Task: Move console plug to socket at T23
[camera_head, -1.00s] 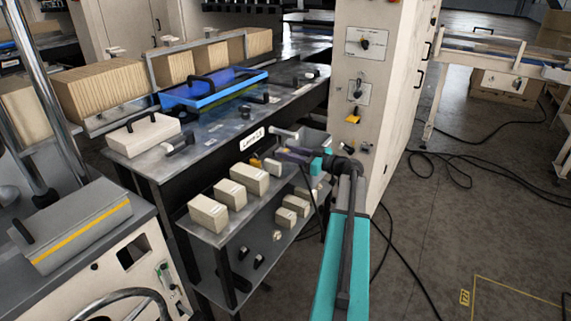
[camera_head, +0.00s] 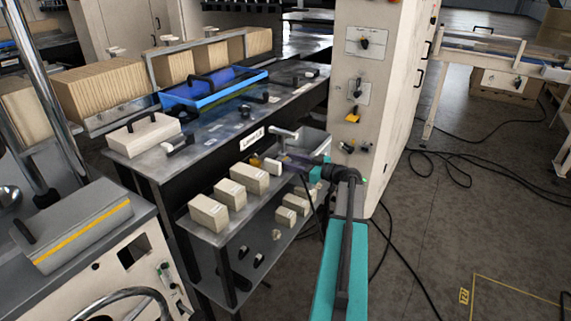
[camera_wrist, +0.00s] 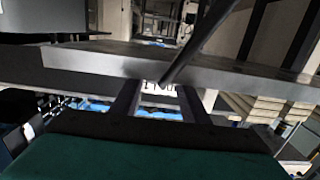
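My gripper (camera_head: 284,158) is at the end of my teal and black arm, by the front edge of the grey bench and above its lower shelf. In the wrist view its two dark fingers (camera_wrist: 160,103) stand apart, with a white label showing through the gap and nothing clearly held. Pale blocks lie close to it in the head view, and I cannot tell which is the console plug. No T23 mark is readable, so I cannot pick out the socket.
The beige cabinet (camera_head: 380,60) stands just right of my gripper, with switch plates and a yellow part (camera_head: 352,116). Several beige boxes (camera_head: 208,212) sit on the lower shelf (camera_head: 232,238). A blue tray (camera_head: 212,90) is on the bench. Black cables (camera_head: 450,168) lie on the floor at right.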

